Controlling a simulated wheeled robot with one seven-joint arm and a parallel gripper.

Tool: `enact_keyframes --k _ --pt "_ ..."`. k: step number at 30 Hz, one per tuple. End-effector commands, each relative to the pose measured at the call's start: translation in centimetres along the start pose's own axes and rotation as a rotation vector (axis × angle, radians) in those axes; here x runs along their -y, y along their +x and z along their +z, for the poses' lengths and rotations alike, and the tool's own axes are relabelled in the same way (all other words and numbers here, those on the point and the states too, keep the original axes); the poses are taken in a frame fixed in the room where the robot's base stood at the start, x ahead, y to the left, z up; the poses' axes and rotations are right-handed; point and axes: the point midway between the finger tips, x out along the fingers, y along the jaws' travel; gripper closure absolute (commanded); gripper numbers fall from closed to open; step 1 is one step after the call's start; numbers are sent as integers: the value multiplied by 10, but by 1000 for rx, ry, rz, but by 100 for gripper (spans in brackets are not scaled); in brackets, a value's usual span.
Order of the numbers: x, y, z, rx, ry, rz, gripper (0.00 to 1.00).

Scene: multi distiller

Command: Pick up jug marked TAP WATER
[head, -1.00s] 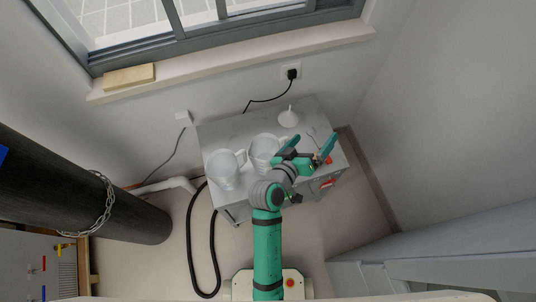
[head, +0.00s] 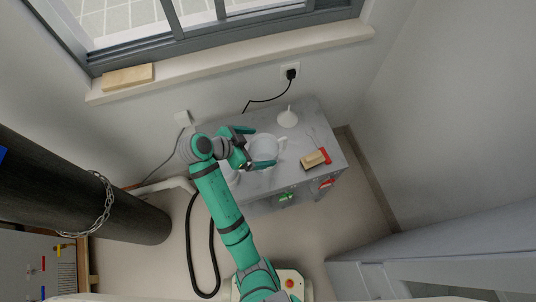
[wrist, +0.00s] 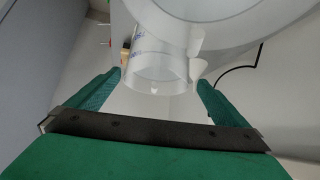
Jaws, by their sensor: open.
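A clear jug (head: 266,146) stands on the grey cabinet top, and its handle points right in the head view. My gripper (head: 262,152) is open, with one finger on each side of this jug. In the wrist view the clear jug (wrist: 158,60) shows between the tips of my gripper (wrist: 160,82), with blue lettering too small to read. Whether the fingers touch it I cannot tell. A second jug (head: 232,177) on the left of the cabinet is mostly hidden by my arm. No TAP WATER marking is legible.
A black cable runs to the wall socket (head: 291,72). A black hose (head: 190,240) loops on the floor at left.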

Motion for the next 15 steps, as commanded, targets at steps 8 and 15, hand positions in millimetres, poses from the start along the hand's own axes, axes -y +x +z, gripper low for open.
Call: enact_keyframes --k 8,15 --pt "-2 29 -2 0 3 4 1" --pt "-7 56 -3 0 2 6 1"
